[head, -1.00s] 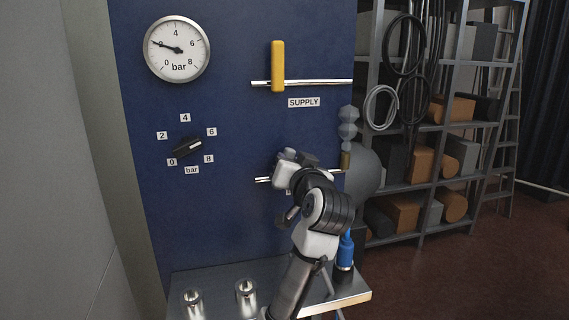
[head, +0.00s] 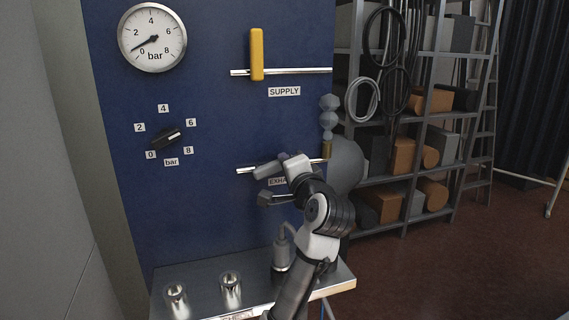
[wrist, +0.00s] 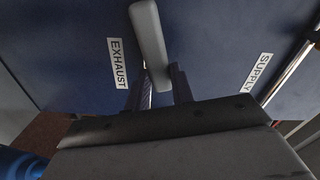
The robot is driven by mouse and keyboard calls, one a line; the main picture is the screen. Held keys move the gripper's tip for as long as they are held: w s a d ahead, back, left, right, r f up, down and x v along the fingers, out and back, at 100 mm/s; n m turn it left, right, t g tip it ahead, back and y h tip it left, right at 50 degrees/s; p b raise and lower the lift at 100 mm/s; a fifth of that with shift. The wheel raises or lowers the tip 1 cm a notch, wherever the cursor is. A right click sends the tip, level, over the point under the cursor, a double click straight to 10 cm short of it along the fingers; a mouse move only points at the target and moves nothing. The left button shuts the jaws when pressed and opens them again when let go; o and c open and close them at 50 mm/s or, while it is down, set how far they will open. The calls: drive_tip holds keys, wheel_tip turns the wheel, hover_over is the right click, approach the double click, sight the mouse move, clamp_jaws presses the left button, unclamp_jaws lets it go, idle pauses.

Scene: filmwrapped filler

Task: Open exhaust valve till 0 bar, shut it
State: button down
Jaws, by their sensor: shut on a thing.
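The exhaust valve's grey lever (head: 267,169) lies roughly along its horizontal pipe (head: 245,171), above the partly hidden EXHAUST label (head: 277,182). In the wrist view the lever (wrist: 150,40) runs parallel to the EXHAUST lettering (wrist: 118,63). My gripper (wrist: 158,88) is shut on the lever's near end, one finger on each side. In the head view my arm hides the right part of the pipe and valve. The pressure gauge (head: 152,37) has its needle pointing down-left, between 0 and 2 and nearer 0.
The yellow supply lever (head: 257,54) stands upright across its pipe above. A black selector knob (head: 167,138) is at left. A metal bench (head: 200,268) below carries two metal cups and a grey bottle (head: 282,252). A grey rounded vessel and a loaded shelf stand at right.

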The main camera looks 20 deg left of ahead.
drive_tip(key=shift+w+d+f+m, duration=0.1)
drive_tip(key=shift+f+m, duration=0.65)
drive_tip(key=shift+m, duration=0.65)
drive_tip(key=c, duration=1.2)
unclamp_jaws()
drive_tip(key=b+v, duration=0.3)
drive_tip(key=v, duration=1)
drive_tip(key=shift+s+d+b, duration=0.25)
drive_tip(key=shift+s+b, duration=0.05)
drive_tip(key=shift+s, duration=0.05)
